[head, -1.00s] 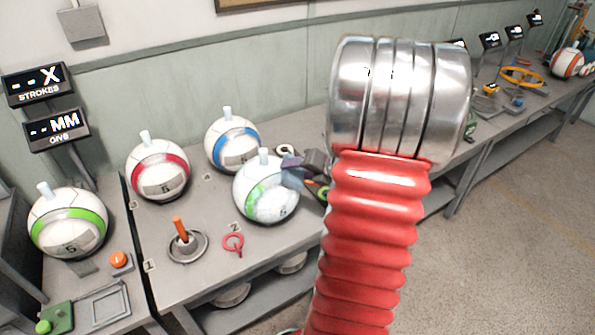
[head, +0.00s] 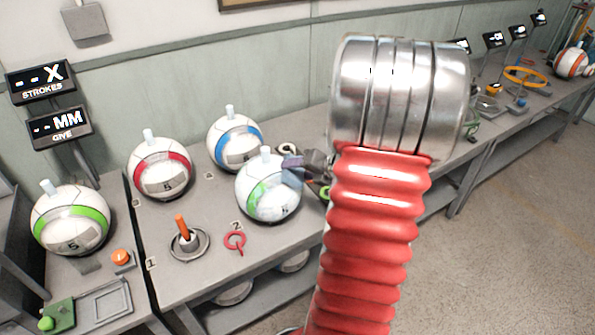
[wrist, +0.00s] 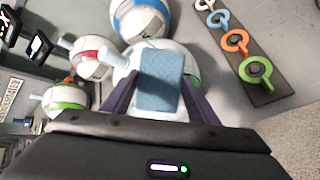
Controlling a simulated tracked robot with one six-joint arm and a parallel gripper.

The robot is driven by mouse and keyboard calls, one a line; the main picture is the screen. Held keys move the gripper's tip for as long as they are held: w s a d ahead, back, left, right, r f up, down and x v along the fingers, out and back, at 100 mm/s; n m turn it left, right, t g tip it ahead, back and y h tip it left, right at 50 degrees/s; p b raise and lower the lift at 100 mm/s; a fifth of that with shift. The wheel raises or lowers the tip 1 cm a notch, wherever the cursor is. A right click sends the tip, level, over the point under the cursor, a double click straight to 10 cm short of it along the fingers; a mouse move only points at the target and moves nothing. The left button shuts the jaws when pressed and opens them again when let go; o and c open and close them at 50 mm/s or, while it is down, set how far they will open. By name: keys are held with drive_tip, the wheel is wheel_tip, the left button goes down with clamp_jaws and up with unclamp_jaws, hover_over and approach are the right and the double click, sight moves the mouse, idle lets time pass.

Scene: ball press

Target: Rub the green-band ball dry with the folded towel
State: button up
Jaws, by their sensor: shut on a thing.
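A white ball with a green band (head: 262,200) stands on the bench, its band patchy and partly covered. My gripper (head: 296,166) is at its upper right side, partly hidden behind my arm. In the wrist view my gripper (wrist: 160,100) is shut on the folded blue towel (wrist: 160,78), which lies over the face of the ball (wrist: 124,72). The towel appears to touch the ball. A little green shows at the ball's right edge. Whether the ball is wet cannot be told.
Another green-banded ball (head: 70,222) sits at left, near an orange button (head: 122,258). Red-banded (head: 160,170) and blue-banded (head: 236,145) balls stand close behind. A rack of coloured rings (wrist: 265,92) is at right.

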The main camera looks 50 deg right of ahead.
drive_tip(key=shift+w+d, duration=0.3)
drive_tip(key=shift+d, duration=0.35)
drive_tip(key=shift+a, duration=0.15)
drive_tip(key=shift+s+a, duration=0.3)
drive_tip(key=shift+a, duration=0.35)
drive_tip(key=shift+s+a, duration=0.3)
drive_tip(key=shift+a, duration=0.3)
drive_tip(key=shift+d, duration=0.1)
drive_tip(key=shift+w+d, duration=0.3)
drive_tip(key=shift+d, duration=0.35)
drive_tip(key=shift+w+d, duration=0.3)
drive_tip(key=shift+d, duration=0.35)
drive_tip(key=shift+a, duration=0.15)
